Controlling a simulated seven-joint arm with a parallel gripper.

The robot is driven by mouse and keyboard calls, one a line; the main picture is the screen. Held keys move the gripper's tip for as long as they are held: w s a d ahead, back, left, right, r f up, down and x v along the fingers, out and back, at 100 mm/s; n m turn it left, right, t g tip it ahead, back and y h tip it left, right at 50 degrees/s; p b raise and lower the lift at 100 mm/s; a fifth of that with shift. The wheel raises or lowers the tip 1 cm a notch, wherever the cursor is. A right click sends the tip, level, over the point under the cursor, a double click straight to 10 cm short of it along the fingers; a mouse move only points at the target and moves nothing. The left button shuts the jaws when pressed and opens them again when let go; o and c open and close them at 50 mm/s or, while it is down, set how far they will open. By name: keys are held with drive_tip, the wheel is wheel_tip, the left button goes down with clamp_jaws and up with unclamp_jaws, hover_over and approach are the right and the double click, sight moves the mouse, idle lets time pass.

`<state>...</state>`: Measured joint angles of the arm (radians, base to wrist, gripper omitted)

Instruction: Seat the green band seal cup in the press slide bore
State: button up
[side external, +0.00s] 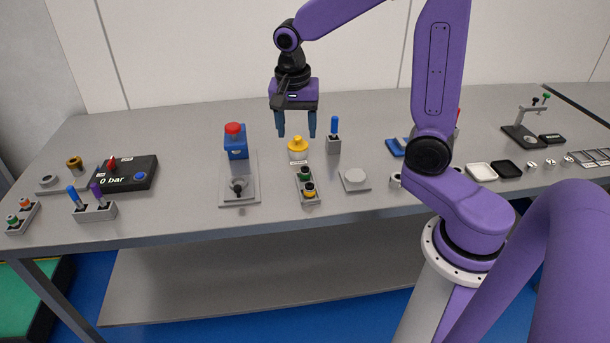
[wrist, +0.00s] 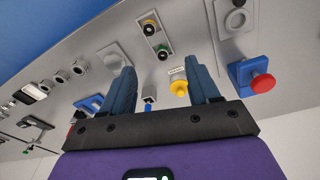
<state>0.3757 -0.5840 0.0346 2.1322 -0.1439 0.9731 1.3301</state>
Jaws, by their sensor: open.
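The green band seal cup (side external: 304,174), black with a green band, sits in a small grey tray (side external: 316,200) beside a yellow-banded cup. It also shows in the wrist view (wrist: 163,50). The press (side external: 236,147) is a blue block with a red button; in front of it a grey slide plate carries a round bore (side external: 238,186). The bore plate shows at the top right of the wrist view (wrist: 236,19). My gripper (side external: 297,133) is open and empty, pointing down above the table, behind the seal tray and over the yellow-knobbed item.
A yellow-knobbed item (side external: 297,149) stands behind the tray. A blue-handled tool (side external: 334,135) stands in a grey holder to its right. A grey plate with a pale disc (side external: 354,179) lies right of the tray. A black pressure box (side external: 128,174) and tool stand (side external: 95,211) lie left.

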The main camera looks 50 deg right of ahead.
drive_tip(key=w+d+m, duration=0.3)
drive_tip(key=d+m, duration=0.2)
drive_tip(key=m, duration=0.1)
hover_over(305, 170)
drive_tip(key=f, duration=0.7)
drive_tip(key=a+f, duration=0.1)
drive_tip(key=f, duration=0.3)
drive_tip(key=shift+s+f, duration=0.15)
drive_tip(key=shift+f, duration=0.1)
drive_tip(key=shift+d+f, duration=0.2)
drive_tip(key=shift+f, duration=1.3)
drive_tip(key=shift+d+f, duration=0.2)
drive_tip(key=shift+f, duration=1.3)
drive_tip(key=shift+w, duration=0.2)
clamp_jaws()
